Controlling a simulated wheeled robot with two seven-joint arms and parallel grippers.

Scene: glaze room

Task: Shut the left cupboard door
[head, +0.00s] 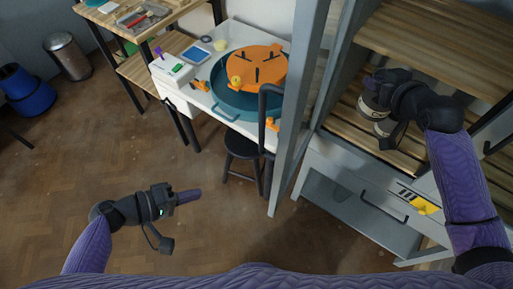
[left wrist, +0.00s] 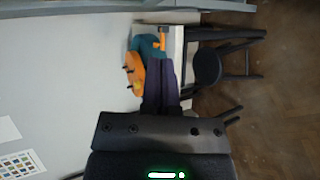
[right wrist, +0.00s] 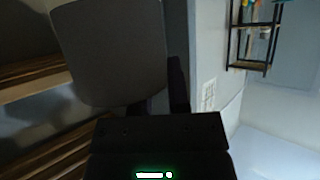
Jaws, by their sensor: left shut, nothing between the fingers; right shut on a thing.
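The left cupboard door (head: 300,110) is a tall grey panel, standing open and seen nearly edge-on. Its black bar handle (head: 264,112) is on the left side. The grey cupboard (head: 345,152) has wooden shelves and is open behind the door. My left gripper (head: 188,196) is shut and empty over open floor, left of the door and apart from it; its dark fingers show in the left wrist view (left wrist: 161,92). My right gripper (head: 376,100) is over a cupboard shelf, shut on a grey container (right wrist: 108,50) that fills much of the right wrist view. Its contact with the shelf is unclear.
A white table (head: 180,85) with an orange disc (head: 255,66) in a teal basin (head: 222,92) stands left of the door. A dark stool (head: 240,145) is below it.

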